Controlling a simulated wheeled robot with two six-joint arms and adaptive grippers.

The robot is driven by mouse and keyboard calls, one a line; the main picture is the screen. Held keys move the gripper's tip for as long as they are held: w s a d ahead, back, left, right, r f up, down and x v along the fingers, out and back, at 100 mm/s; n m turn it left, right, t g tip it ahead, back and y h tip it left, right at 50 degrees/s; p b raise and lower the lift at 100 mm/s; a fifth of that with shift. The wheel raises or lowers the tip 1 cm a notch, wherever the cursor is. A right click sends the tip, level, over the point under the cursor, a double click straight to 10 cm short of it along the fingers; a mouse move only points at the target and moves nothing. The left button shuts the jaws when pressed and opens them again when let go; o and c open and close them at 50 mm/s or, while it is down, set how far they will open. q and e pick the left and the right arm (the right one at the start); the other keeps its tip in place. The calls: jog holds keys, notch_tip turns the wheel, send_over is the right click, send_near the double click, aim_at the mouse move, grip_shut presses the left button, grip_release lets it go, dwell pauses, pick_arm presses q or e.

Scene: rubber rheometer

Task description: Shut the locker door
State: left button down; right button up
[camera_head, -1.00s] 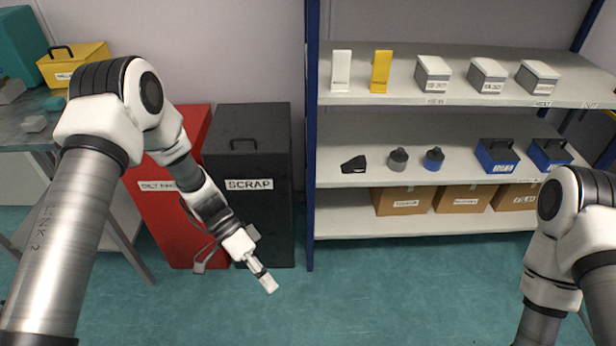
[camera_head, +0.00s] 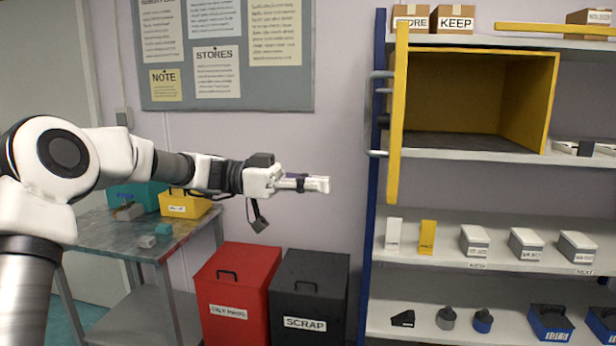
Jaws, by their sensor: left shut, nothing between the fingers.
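The yellow locker (camera_head: 538,100) sits on the upper shelf of the rack, open and empty inside. Its yellow door (camera_head: 397,120) stands open at the left side of the opening and shows nearly edge-on. A grey bar handle (camera_head: 372,115) is on the door's left face. My left gripper (camera_head: 318,184) is shut and empty, pointing right. In the picture it is left of the door and a little below the handle, apart from both. My right gripper is out of view.
Boxes marked STORE and KEEP (camera_head: 455,18) stand above the locker. Lower shelves (camera_head: 460,260) hold small boxes and blocks. A red bin (camera_head: 235,285) and a black scrap bin (camera_head: 310,290) stand below my left arm. A table (camera_head: 110,235) is at left.

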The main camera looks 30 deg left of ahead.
pick_arm(q)
jog(key=p+x, duration=0.3)
jog(key=x, duration=0.6)
jog(key=shift+s+d+p, duration=0.2)
jog(key=shift+d+p, duration=0.05)
jog(key=shift+p, duration=0.15)
jog(key=shift+w, duration=0.1)
